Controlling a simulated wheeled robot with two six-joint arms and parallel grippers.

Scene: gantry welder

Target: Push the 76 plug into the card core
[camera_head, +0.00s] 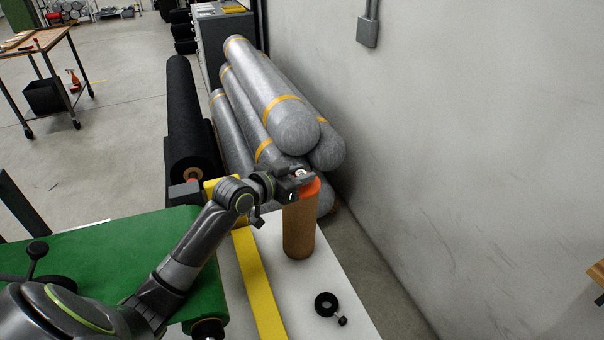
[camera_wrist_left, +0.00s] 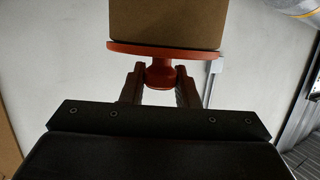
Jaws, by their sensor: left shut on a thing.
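The brown card core (camera_head: 299,232) stands upright on the white top, beside the yellow stripe. The orange-red 76 plug (camera_head: 313,186) sits at its upper end. My left gripper (camera_head: 301,177) is at the top of the core and partly hides the plug. In the left wrist view, my left gripper (camera_wrist_left: 160,88) is shut on the plug's narrow stem (camera_wrist_left: 160,74). The plug's wide flange (camera_wrist_left: 160,49) lies against the end of the card core (camera_wrist_left: 165,22), with no clear gap. Any part of the plug inside the core is hidden. My right gripper is not in view.
A black ring (camera_head: 318,303) and a small black knob (camera_head: 343,321) lie on the white top (camera_head: 300,300) in front of the core. Grey cylinders (camera_head: 268,95) are stacked behind, near the wall (camera_head: 450,150). A black roll (camera_head: 184,120) lies to their left. A green surface (camera_head: 110,250) is at left.

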